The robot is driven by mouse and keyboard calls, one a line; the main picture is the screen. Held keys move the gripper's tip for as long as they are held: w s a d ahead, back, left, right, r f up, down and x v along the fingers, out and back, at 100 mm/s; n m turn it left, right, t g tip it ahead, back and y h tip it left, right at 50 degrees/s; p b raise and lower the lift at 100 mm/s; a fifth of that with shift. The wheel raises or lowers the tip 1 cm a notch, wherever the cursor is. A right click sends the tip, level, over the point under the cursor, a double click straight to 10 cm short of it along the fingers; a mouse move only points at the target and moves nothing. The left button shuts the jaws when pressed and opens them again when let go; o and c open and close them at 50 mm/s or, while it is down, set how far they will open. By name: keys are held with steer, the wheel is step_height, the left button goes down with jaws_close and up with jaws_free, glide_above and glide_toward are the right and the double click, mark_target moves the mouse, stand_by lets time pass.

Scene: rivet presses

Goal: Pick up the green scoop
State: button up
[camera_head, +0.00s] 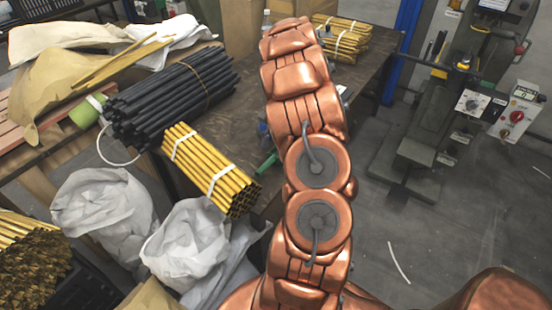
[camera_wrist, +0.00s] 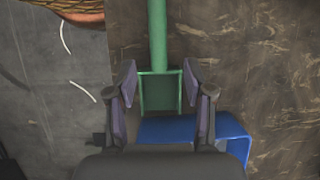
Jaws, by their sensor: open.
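The green scoop (camera_wrist: 158,40) lies on the dark brown table in the wrist view, its straight handle running to the top edge and its square pan (camera_wrist: 160,92) nearer me. My gripper (camera_wrist: 159,70) is open, its two fingers on either side of the pan in the picture. No contact shows, and I cannot tell the height gap. In the head view a small green piece (camera_head: 267,163), likely part of the scoop, shows left of my arm. My arm hides the gripper there.
A blue bent piece (camera_wrist: 230,128) lies beside the pan, partly behind my gripper. The table edge and grey floor (camera_wrist: 50,80) are to the left. Black rods (camera_head: 175,95) and yellow tube bundles (camera_head: 210,165) lie on the table. A press (camera_head: 430,130) stands right.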

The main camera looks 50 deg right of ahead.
mark_target(270, 159)
steer(key=p+x, duration=0.1)
steer(key=x, duration=0.4)
steer(key=shift+s+a, duration=0.15)
steer(key=shift+a+f, duration=0.1)
steer(key=shift+f, duration=0.35)
jaws_close()
